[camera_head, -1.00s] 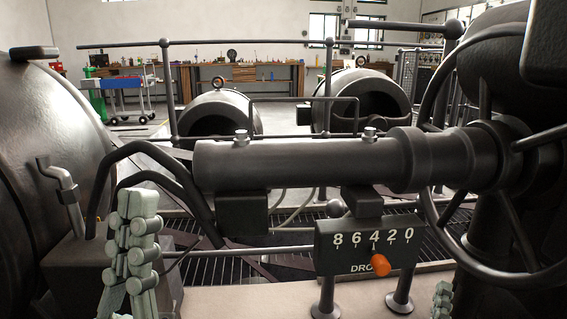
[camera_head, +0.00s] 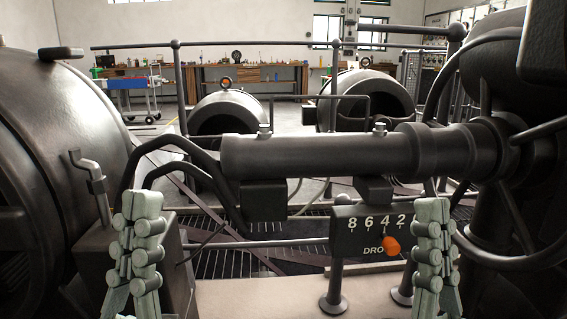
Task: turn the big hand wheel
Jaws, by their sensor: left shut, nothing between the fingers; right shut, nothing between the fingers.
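The big hand wheel (camera_head: 446,110) is a dark spoked ring at the right, on the end of the thick horizontal shaft housing. Its right side runs behind a dark block at the upper right edge, and part of its lower rim passes behind my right gripper. My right gripper (camera_head: 434,205) is pale green-grey, upright, shut and empty, in front of the wheel's lower left rim; I cannot tell whether it touches. My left gripper (camera_head: 142,197) is upright, shut and empty at the lower left, well away from the wheel.
A dial plate (camera_head: 345,240) with numbers and an orange knob (camera_head: 391,244) stands left of my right gripper. The horizontal shaft housing (camera_head: 310,155) crosses the middle. A crank-like lever (camera_head: 90,185) and a large dark drum (camera_head: 60,130) are at the left.

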